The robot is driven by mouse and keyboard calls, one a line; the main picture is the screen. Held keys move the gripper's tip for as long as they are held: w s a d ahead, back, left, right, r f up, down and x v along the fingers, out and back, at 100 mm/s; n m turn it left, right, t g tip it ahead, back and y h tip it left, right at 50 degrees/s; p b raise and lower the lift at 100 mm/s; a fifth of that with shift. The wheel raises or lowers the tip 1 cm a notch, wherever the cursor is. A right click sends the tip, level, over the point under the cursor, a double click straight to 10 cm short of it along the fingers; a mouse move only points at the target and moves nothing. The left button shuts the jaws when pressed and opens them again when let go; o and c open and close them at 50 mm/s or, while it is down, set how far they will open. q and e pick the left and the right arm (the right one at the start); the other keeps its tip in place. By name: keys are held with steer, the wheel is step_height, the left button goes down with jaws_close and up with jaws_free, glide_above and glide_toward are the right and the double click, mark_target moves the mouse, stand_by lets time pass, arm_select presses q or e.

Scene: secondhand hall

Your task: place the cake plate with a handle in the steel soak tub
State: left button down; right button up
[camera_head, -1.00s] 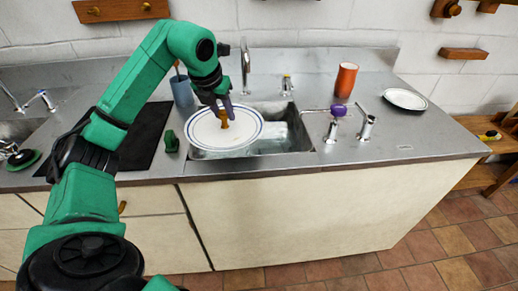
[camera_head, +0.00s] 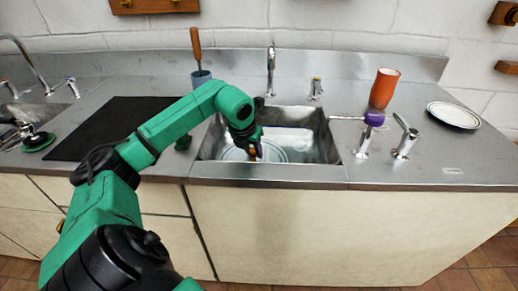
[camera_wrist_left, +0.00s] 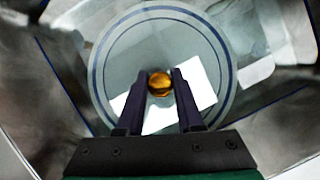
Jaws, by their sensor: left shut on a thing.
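The cake plate (camera_head: 276,154) is white with blue rings and has an upright brown-gold handle at its middle. It is down inside the steel soak tub (camera_head: 330,145), below the rim, partly hidden by my arm and the tub's front edge. My left gripper (camera_head: 255,151) reaches into the tub from the left and is shut on the handle. In the left wrist view the handle's amber knob (camera_wrist_left: 160,83) sits between the fingers (camera_wrist_left: 160,95), with the plate (camera_wrist_left: 110,75) spread around it. I cannot tell whether the plate touches the tub floor. My right gripper is not in view.
An orange cup (camera_head: 384,88) and a small white plate (camera_head: 454,114) stand on the counter to the right. Taps and a purple-knobbed lever (camera_head: 373,119) are at the tub's right.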

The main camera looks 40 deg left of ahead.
mark_target(253, 151)
arm_select(q)
steer(key=w+p, duration=0.1)
steer(key=w, duration=0.1)
steer(key=w+a+p, duration=0.1)
steer(key=w, duration=0.1)
steer(key=shift+w, duration=0.1)
steer(key=shift+f, duration=0.85)
steer(key=c, duration=0.5)
jaws_free()
steer(key=shift+f, duration=0.1)
steer(key=shift+c, duration=0.2)
steer(key=v, duration=1.2)
steer(key=shift+s, duration=0.25)
